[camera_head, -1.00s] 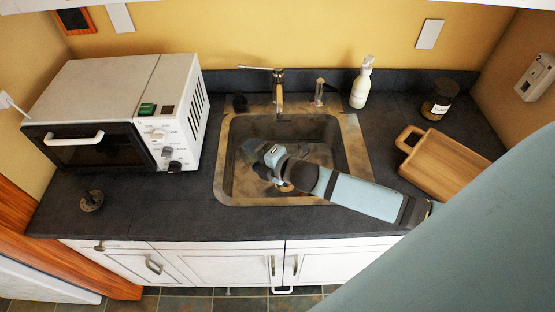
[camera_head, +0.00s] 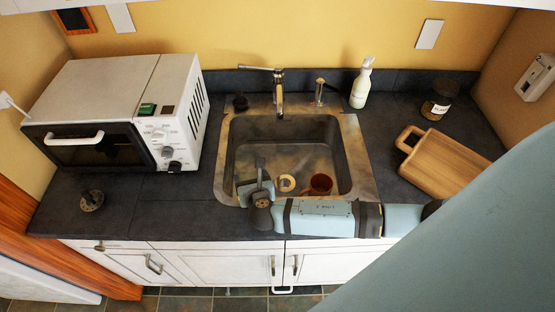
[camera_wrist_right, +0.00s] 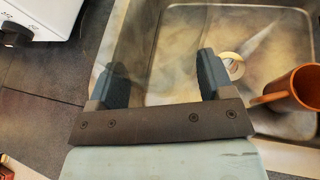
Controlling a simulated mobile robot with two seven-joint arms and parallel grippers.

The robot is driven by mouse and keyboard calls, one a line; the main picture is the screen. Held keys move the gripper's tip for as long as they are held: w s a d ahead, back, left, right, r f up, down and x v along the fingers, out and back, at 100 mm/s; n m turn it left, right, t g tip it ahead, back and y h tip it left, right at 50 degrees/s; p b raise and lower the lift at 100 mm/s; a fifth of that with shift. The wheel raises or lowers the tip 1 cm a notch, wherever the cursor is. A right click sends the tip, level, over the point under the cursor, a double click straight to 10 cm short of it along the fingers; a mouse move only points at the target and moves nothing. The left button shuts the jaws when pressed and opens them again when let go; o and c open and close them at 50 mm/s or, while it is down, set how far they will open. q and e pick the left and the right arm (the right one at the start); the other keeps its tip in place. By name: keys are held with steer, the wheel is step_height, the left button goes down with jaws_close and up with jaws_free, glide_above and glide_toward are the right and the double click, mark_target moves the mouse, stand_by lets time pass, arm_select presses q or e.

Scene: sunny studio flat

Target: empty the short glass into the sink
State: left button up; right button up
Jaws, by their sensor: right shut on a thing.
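The sink (camera_head: 361,165) is a steel basin set in the dark counter. My right gripper (camera_head: 254,180) is over the front left part of the sink, near its front rim. In the right wrist view its two fingers (camera_wrist_right: 160,78) stand apart, gripping something clear between them. I take this to be the short glass, but its outline barely shows. I cannot tell its tilt or whether anything is in it. My left gripper is not in view.
A brown mug (camera_head: 321,184) stands in the sink beside a pale round drain (camera_head: 286,183). The faucet (camera_head: 279,95) is behind. A white microwave (camera_head: 120,100) is left; a soap bottle (camera_head: 361,85), jar (camera_head: 440,97) and wooden board (camera_head: 445,162) are right.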

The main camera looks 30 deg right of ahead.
steer(key=a+r, duration=0.5)
steer(key=a, duration=0.1)
stand_by(0.4)
steer(key=shift+w, duration=0.1)
stand_by(0.6)
